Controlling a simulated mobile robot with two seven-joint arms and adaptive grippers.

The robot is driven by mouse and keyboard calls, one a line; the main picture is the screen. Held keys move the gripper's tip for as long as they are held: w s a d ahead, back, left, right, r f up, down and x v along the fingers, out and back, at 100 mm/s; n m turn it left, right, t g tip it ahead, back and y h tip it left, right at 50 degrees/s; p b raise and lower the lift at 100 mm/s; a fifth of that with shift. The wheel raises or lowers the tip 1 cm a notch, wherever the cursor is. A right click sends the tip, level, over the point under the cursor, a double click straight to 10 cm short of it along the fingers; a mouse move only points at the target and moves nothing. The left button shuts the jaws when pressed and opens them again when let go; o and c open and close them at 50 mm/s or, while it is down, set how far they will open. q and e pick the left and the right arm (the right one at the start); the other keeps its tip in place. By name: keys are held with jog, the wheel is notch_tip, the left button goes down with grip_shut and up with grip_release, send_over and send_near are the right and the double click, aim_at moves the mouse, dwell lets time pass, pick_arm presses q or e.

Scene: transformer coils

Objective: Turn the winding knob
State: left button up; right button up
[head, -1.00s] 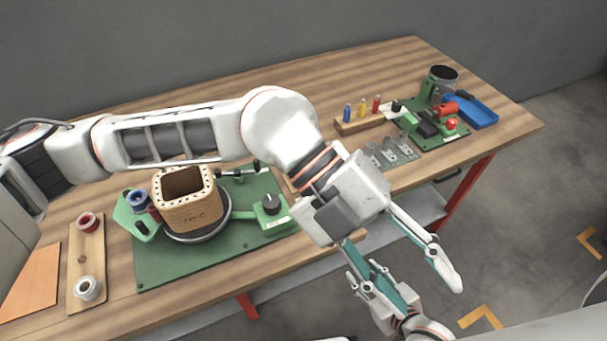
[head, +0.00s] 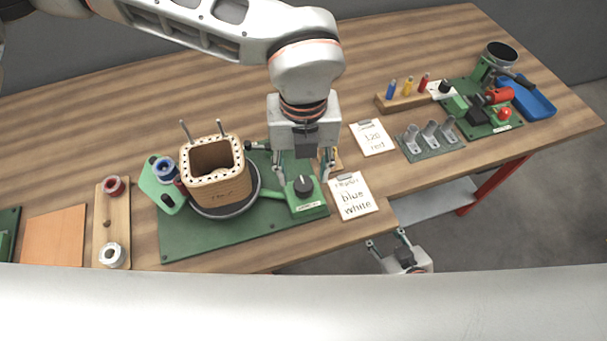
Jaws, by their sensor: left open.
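The winding knob (head: 304,184) is black and round with a light mark on top. It sits on a green box (head: 308,204) at the front right of the green winding base (head: 196,243). A square tan coil former (head: 216,188) stands on the round turntable left of it. My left gripper (head: 304,175) is open and points down over the knob, one finger to each side. I cannot tell whether the fingers touch the knob. My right gripper (head: 387,240) looks open and empty, beyond the table's front edge.
Blue (head: 165,169) and red spools stand beside the former. A "blue white" card (head: 354,196) lies just right of the knob box, and a "120 red" card (head: 372,138) behind it. A peg rack, grey holders and a second green fixture (head: 477,108) occupy the right end.

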aim_at(303, 184)
pick_arm(q)
jog(key=shift+f, duration=1.65)
jog(key=c, duration=1.1)
